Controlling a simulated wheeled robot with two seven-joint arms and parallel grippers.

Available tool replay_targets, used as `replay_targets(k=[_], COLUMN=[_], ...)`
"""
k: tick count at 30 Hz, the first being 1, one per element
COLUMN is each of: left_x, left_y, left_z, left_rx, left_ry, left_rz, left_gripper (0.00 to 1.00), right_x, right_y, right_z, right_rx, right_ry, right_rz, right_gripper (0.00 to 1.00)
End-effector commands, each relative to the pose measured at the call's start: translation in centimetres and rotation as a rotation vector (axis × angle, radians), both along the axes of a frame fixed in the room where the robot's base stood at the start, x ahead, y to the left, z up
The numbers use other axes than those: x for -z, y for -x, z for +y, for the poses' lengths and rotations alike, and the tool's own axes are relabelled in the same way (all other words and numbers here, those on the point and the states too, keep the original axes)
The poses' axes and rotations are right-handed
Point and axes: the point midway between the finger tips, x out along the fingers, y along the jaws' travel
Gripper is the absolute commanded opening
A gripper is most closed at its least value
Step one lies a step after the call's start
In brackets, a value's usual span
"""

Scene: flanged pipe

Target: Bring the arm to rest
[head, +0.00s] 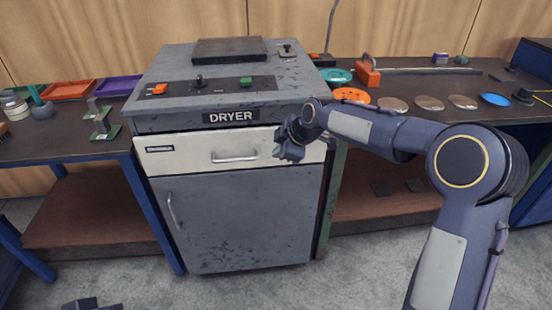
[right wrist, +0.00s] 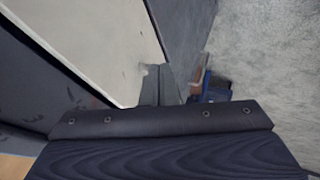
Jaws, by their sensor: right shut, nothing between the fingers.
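My right arm comes in from the right in the head view and reaches across to the dryer. My right gripper (head: 288,147) is shut and empty, in front of the white drawer panel (head: 190,157) near its right end. It is right of the drawer handle (head: 234,159) and appears apart from it. In the right wrist view the fingers (right wrist: 158,85) show beyond the gripper body, beside the pale panel (right wrist: 95,40). At the bottom left of the head view a dark part, probably my left gripper (head: 92,304), is mostly cut off.
The grey dryer (head: 240,220) stands in the middle, its lower door closed. The left bench (head: 60,150) holds trays and small fixtures. The right bench (head: 400,85) holds several coloured discs and a long tool. Grey floor (head: 240,290) is open in front.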

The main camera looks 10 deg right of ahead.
Motion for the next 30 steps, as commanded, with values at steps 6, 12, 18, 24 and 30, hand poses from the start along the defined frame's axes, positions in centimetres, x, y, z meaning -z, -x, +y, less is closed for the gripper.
replay_targets(k=[6,12,18,24,30], left_x=[-0.3,-0.4,-0.4,-0.4,-0.4], left_y=[0.0,0.0,0.0,0.0,0.0], left_z=[0.0,0.0,0.0,0.0,0.0], left_rx=[0.000,0.000,0.000,0.000,0.000], left_ry=[0.000,0.000,0.000,0.000,0.000], left_rz=[-0.001,0.000,0.000,0.000,0.000], left_gripper=[0.36,0.36,0.36,0.36,0.36], right_x=[-3.4,-4.7,-6.8,-7.1,-4.7], right_y=[1.9,3.0,8.9,20.7,29.7], right_z=[-1.5,-2.2,-5.2,-9.1,-10.1], right_rx=[0.001,0.008,0.200,0.603,0.927], right_ry=[0.000,-0.003,-0.080,-0.271,-0.457], right_rz=[-0.002,0.005,0.080,0.239,0.372], right_gripper=[0.00,0.00,0.00,0.00,0.00])
